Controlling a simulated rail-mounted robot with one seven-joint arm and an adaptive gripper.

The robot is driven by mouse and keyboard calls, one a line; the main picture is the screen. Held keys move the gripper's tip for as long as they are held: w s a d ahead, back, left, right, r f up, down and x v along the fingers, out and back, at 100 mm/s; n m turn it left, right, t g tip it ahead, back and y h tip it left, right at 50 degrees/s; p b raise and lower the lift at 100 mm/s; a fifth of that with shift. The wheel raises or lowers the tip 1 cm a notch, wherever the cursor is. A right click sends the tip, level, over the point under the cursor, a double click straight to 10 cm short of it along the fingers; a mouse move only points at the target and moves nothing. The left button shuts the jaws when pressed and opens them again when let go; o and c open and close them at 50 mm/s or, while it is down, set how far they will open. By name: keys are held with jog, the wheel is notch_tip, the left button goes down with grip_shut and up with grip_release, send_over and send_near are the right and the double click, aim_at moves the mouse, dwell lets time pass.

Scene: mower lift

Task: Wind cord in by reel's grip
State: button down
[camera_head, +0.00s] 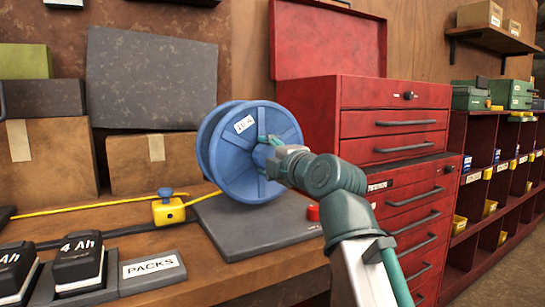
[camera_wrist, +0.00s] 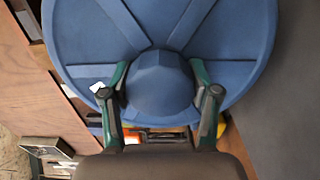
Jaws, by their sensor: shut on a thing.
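A blue cord reel (camera_head: 247,175) stands upright on a dark grey base plate (camera_head: 262,232) on the wooden bench. A white label is on its upper face. My gripper (camera_head: 268,148) is at the reel's front face. In the wrist view my gripper (camera_wrist: 160,88) has its green fingers on both sides of a blue faceted grip (camera_wrist: 159,82) that stands out from the reel face, and it is shut on it. A yellow cord (camera_head: 95,206) runs from the left through a yellow block with a blue knob (camera_head: 168,207) towards the reel. The cord wound on the reel is hidden.
A red button (camera_head: 313,212) sits at the plate's right. A red tool chest (camera_head: 400,130) stands close behind and right. Black battery packs (camera_head: 78,262) and a PACKS sign (camera_head: 152,267) are at the front left. Cardboard boxes (camera_head: 155,160) stand behind.

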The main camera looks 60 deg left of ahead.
jog(key=shift+w+a+r, duration=0.1)
jog(key=shift+a+r, duration=0.05)
jog(key=shift+r, duration=0.15)
jog(key=c, duration=0.7)
grip_release()
jog(key=o, duration=0.4)
jog(key=shift+f, duration=0.15)
jog(key=shift+o, duration=0.2)
jog(key=shift+f, duration=0.1)
jog(key=shift+d, duration=0.55)
jog(key=s+d, duration=0.1)
jog(key=d, duration=1)
jog(key=shift+s, duration=0.15)
